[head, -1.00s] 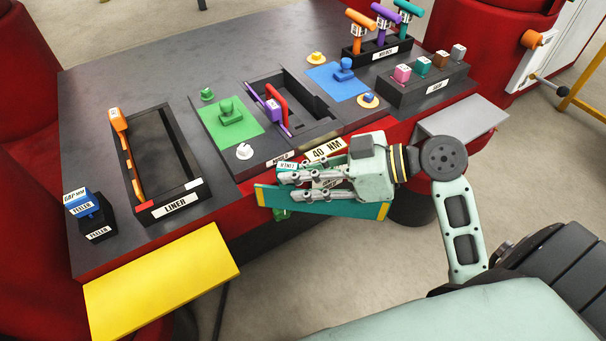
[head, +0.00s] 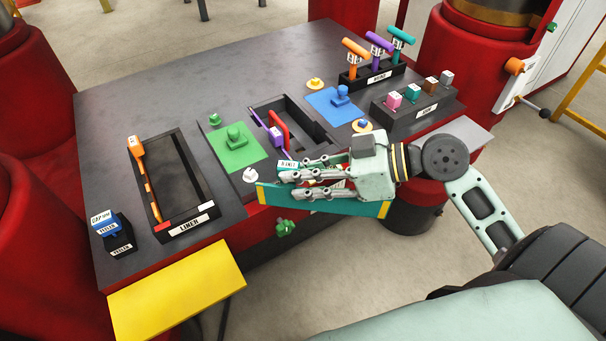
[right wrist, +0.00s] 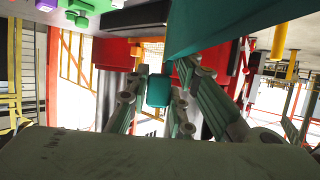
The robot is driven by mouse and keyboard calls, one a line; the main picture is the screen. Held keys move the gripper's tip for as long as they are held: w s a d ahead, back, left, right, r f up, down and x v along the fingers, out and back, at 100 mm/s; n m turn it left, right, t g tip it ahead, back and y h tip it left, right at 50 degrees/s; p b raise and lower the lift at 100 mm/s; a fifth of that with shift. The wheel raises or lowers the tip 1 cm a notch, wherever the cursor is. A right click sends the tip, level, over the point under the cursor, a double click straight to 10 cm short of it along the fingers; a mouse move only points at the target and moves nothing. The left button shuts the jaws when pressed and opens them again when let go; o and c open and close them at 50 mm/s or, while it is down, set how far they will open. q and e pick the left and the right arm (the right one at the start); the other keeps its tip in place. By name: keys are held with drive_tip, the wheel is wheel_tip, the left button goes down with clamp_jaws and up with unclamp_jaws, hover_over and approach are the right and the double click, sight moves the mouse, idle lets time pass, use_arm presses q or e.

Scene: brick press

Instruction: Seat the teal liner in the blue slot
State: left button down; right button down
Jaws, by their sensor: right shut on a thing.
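My right gripper (head: 283,179) is shut on the teal liner (head: 340,207), a long flat teal plate with yellow ends. It holds the liner by a small tagged teal block, off the table at the front of the mould. In the right wrist view the teal block (right wrist: 158,90) is between the fingers, and the liner (right wrist: 235,25) fills the upper right. The dark mould opening (head: 308,122) lies between a green pad (head: 234,148) and a blue pad (head: 339,103). The gripper and liner hide its front end. My left gripper is out of view.
A purple liner (head: 267,130) and a red piece (head: 281,130) stand in the mould opening. The black liner tray (head: 181,137) holds an orange liner (head: 145,180). T-handled tools (head: 379,48) and small colored blocks (head: 412,95) stand back right. A yellow shelf (head: 178,290) juts out front left.

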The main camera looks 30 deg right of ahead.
drive_tip(key=shift+s+a+f, duration=0.15)
drive_tip(key=shift+a, duration=0.15)
